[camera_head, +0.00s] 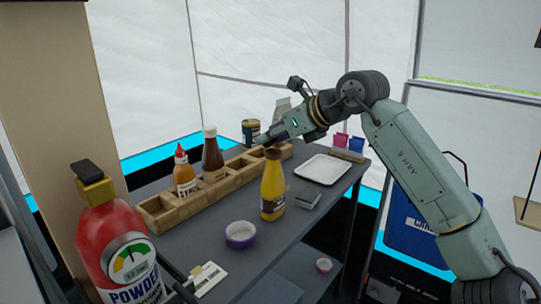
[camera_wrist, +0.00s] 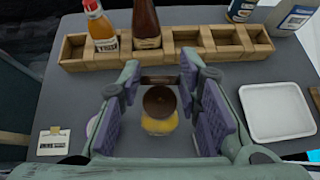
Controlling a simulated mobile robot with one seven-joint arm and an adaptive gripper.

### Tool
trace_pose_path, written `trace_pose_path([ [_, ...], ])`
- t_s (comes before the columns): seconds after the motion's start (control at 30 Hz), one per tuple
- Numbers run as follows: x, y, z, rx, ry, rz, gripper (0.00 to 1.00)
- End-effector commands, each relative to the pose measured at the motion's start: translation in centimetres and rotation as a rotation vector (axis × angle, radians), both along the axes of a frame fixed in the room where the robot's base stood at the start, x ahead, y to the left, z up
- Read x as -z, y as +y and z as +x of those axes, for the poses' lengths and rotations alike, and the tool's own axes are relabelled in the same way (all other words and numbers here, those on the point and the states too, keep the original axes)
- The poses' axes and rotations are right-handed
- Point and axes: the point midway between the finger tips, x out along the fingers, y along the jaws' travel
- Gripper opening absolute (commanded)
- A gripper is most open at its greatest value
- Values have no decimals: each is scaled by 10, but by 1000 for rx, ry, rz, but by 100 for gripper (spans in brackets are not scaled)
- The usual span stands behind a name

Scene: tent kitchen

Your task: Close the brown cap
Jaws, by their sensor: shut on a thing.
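A yellow bottle (camera_head: 272,192) with a brown cap (camera_head: 273,154) stands upright on the grey table. In the wrist view the round brown cap (camera_wrist: 160,101) is between my fingers, with the yellow bottle (camera_wrist: 159,127) below it. A darker brown strip (camera_wrist: 158,79) spans the space between the fingertips; I cannot tell if it is part of the cap. My gripper (camera_head: 266,138) reaches in from the right, just above the bottle. In the wrist view my gripper (camera_wrist: 159,75) is shut on the brown cap, one finger on each side.
A wooden compartment box (camera_head: 163,212) holding a syrup bottle (camera_head: 184,178) and a brown sauce bottle (camera_head: 212,158) lies behind. A white tray (camera_head: 323,169) lies farther right. A red extinguisher (camera_head: 118,245) stands nearest.

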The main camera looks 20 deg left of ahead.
Motion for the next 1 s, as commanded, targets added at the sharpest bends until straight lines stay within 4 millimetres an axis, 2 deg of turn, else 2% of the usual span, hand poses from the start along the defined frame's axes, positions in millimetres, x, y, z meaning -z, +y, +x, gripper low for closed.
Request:
trace_pose_path([
  [0.03,11,-2,0,1,-11,28,4],
  [0.4,8,-6,-3,0,-73,163,4],
  [0.93,6,-7,-3,0,-82,182,4],
  [0.97,6,-7,-3,0,-82,182,33],
  [1.0,6,-7,-3,0,-82,182,36],
])
